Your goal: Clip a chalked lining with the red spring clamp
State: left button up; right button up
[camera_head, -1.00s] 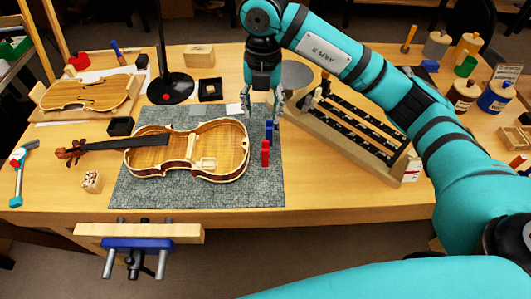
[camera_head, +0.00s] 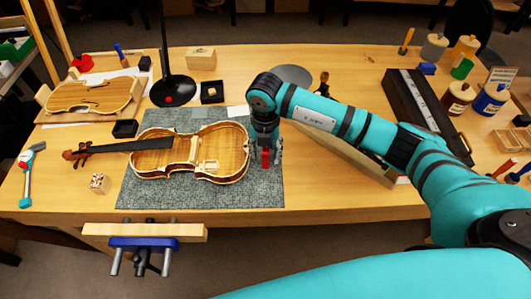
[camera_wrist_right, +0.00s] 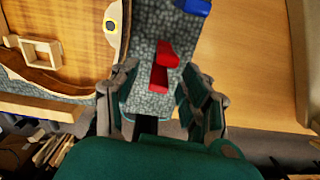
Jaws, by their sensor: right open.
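The red spring clamp (camera_head: 265,159) stands on the grey mat (camera_head: 222,197), just right of the open violin body (camera_head: 236,165). In the right wrist view the red clamp (camera_wrist_right: 160,68) shows between the fingers, with mat visible on both sides of it. My right gripper (camera_wrist_right: 158,88) is open, pointing down over the clamp, and does not appear to grip it. A blue clamp (camera_wrist_right: 195,5) lies beyond it in the wrist view and is hidden by my arm in the head view. I cannot make out chalk marks on the linings. My left gripper is not in view.
A violin plate (camera_head: 85,96) lies at the back left and a black lamp base (camera_head: 173,91) stands at the back. A bench vise (camera_head: 143,243) is on the front edge.

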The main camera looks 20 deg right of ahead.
jog(key=shift+f, duration=1.15)
grip_shut()
jog(key=shift+r, duration=0.1)
